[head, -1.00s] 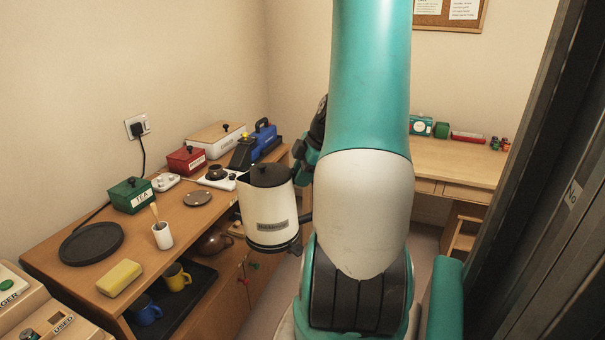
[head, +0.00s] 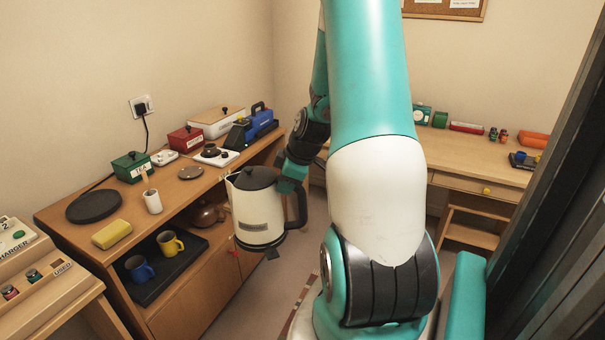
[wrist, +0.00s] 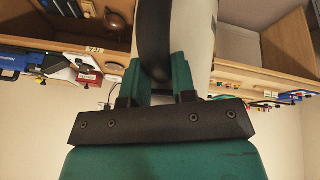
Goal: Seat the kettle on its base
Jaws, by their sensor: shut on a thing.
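A cream kettle (head: 255,212) with a black lid, black handle and dark bottom rim hangs upright in the air, in front of the wooden counter. My gripper (head: 291,182) is shut on its handle; in the wrist view my green fingers (wrist: 160,82) close around the black handle (wrist: 154,35), with the cream body beside it. A wide black round plate (head: 94,206), which looks like the kettle's base, lies bare on the left part of the counter top. The kettle is well to the right of it and apart from it.
A green TEA tin (head: 130,167), a white cup with a brush (head: 152,202) and a yellow sponge (head: 111,234) stand near the plate. Mugs sit on a black tray (head: 185,276) on the shelf below. A wall socket (head: 143,106) has a cord.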

